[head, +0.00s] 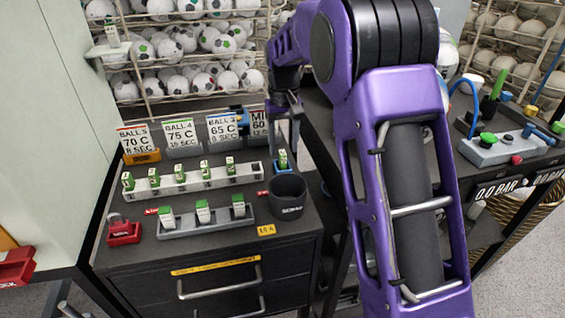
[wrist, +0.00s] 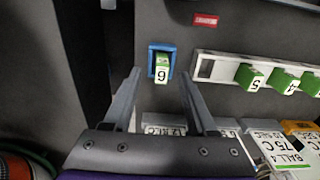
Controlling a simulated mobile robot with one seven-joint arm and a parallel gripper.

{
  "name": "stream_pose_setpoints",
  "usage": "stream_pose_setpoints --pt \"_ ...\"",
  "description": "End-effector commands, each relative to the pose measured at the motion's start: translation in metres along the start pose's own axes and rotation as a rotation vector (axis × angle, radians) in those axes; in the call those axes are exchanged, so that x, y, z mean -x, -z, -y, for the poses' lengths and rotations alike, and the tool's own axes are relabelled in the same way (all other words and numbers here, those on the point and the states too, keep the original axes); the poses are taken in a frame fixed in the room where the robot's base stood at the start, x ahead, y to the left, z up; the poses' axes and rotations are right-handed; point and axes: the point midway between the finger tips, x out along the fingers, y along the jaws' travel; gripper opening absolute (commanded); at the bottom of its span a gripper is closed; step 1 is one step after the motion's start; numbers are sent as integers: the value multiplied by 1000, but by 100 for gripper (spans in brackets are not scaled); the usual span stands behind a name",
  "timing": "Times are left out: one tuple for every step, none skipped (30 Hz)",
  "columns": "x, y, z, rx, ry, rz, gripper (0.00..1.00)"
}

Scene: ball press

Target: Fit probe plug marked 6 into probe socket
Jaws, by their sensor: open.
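The plug marked 6 (wrist: 161,67), green with a white numbered face, stands in a blue square socket (wrist: 152,59) in the wrist view. In the head view the same plug (head: 282,158) and blue socket (head: 276,171) are at the right end of the grey worktop. I cannot tell how deep the plug sits. My gripper (wrist: 159,74) is open, its fingertips spread to either side of the plug in the picture and apart from it. In the head view my gripper (head: 284,138) hangs just above the plug and partly hides the area behind it.
A white rack (head: 240,174) of several green plugs stands left of the socket. A grey block (head: 184,230) with 3 plugs, a dark scrap cup (head: 287,197) and a red holder (head: 123,232) are in front. Label cards (head: 181,134) line the back.

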Motion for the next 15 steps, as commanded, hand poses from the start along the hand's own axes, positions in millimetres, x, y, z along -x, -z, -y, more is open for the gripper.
stream_pose_setpoints --pt "-10 1 2 1 0 3 57" --pt "-15 2 3 0 0 3 57" --pt "-22 1 2 -1 0 4 57" --pt "-26 1 2 -1 0 3 57" --pt "-28 2 2 -1 0 1 57" --pt "-31 2 2 -1 0 1 57" --pt "-32 2 2 -1 0 0 57" --pt "-32 2 2 -1 0 0 57" --pt "-32 2 2 -1 0 -1 57" --pt "-32 2 2 -1 0 -1 57" --pt "-32 2 2 -1 0 -1 57" --pt "-32 2 2 -1 0 -1 57" --pt "-32 2 2 -1 0 -1 56" --pt "-32 2 2 -1 0 -1 50" --pt "-32 2 2 -1 0 -1 43"
